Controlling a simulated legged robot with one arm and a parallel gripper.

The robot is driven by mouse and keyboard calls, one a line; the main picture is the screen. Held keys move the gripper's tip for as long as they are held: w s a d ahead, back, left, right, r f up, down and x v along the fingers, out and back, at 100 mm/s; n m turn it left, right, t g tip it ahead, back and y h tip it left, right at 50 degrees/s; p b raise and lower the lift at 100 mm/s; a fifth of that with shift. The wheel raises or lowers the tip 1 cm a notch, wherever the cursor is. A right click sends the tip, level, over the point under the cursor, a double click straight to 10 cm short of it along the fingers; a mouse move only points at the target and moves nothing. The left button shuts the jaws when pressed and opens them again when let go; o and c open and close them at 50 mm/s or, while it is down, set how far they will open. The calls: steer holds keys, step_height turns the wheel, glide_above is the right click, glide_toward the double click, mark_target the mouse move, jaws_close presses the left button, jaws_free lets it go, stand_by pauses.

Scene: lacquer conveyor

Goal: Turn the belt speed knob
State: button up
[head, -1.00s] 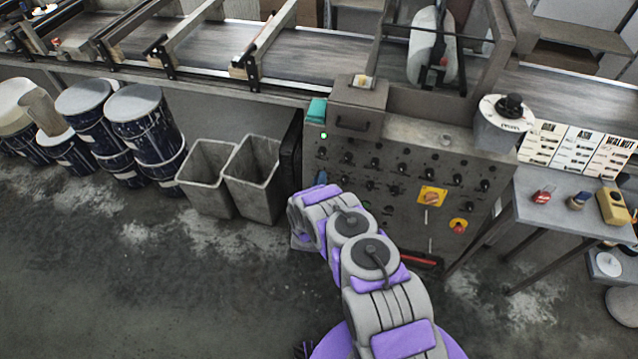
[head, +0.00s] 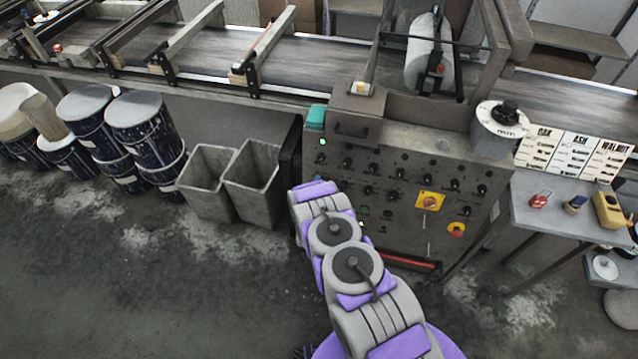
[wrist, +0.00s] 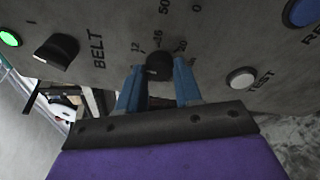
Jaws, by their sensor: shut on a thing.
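In the wrist view, a small black round knob (wrist: 159,67) sits on the grey panel beside the word BELT, with a printed number scale around it. My gripper (wrist: 159,72) has its two blue fingers on either side of this knob and is shut on it. The fingers hide part of the scale. In the head view, the control panel (head: 400,164) stands ahead, with rows of black knobs. My arm reaches to its lower left, and my gripper and the held knob are hidden behind the arm.
Near the held knob are a black selector (wrist: 56,52), a lit green lamp (wrist: 9,38), a white TEST button (wrist: 242,77) and a blue button (wrist: 303,12). Grey bins (head: 252,182) stand left of the panel. A small table (head: 560,226) stands to the right.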

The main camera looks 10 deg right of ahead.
steer(key=n+g+p, duration=0.1)
steer(key=n+p, duration=0.2)
steer(key=n, duration=0.2)
steer(key=shift+a, duration=0.15)
steer(key=shift+f+p, duration=0.1)
steer(key=shift+p, duration=0.3)
steer(key=o, duration=0.8)
steer(key=shift+o, duration=1.1)
